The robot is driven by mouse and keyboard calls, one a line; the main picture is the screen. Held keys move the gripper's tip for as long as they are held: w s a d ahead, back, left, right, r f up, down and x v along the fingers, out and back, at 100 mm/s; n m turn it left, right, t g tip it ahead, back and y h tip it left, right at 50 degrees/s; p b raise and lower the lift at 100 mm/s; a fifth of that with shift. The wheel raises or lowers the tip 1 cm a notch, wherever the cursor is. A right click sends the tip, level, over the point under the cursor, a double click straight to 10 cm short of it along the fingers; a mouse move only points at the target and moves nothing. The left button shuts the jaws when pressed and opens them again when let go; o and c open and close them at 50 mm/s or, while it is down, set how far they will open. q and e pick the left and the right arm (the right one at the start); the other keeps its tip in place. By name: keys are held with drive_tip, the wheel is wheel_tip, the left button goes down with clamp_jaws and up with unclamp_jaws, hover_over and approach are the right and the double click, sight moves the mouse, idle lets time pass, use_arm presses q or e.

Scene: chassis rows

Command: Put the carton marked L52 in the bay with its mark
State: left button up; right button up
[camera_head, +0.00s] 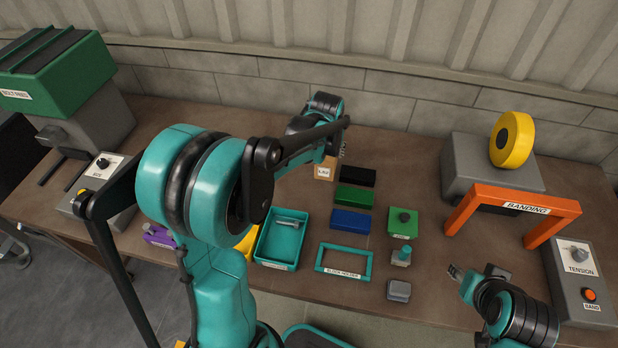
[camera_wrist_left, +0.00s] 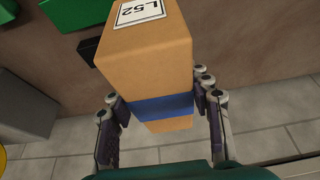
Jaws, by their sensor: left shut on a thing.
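The brown carton (camera_head: 324,172) with a white label sits beside the black block, below the end of my left arm, in the head view. In the left wrist view the label on the carton (camera_wrist_left: 150,50) reads L52, and a blue band runs around it. My left gripper (camera_wrist_left: 162,112) is shut on the carton, one finger on each side. In the head view the left gripper (camera_head: 338,152) is partly hidden by its own arm. I cannot tell whether the carton touches the table. My right gripper (camera_head: 456,272) is low at the right, its jaws too small to judge. I see no bay marked L52.
Black (camera_head: 358,176), green (camera_head: 354,197) and blue (camera_head: 351,221) blocks lie right of the carton. A teal tray (camera_head: 262,246) and a teal block-holder frame (camera_head: 344,272) are nearer. An orange banding arch (camera_head: 512,197) stands right.

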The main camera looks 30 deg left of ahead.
use_arm(q)
drive_tip(key=s+a+f+b, duration=0.1)
drive_tip(key=s+a+f, duration=0.1)
drive_tip(key=f, duration=0.1)
drive_tip(key=s+a+f+b, duration=0.2)
drive_tip(key=s+f, duration=0.1)
drive_tip(key=f, duration=0.1)
drive_tip(key=s+a+f+b, duration=0.1)
drive_tip(key=s+a+f, duration=0.2)
drive_tip(key=shift+a+f+b, duration=0.1)
drive_tip(key=shift+f+b, duration=0.15)
drive_tip(key=shift+b, duration=0.05)
drive_tip(key=shift+s+r, duration=0.1)
drive_tip(key=o, duration=1.1)
drive_tip(key=shift+f, duration=0.2)
drive_tip(key=o, duration=0.5)
drive_tip(key=shift+c, duration=0.2)
drive_tip(key=shift+r, duration=0.2)
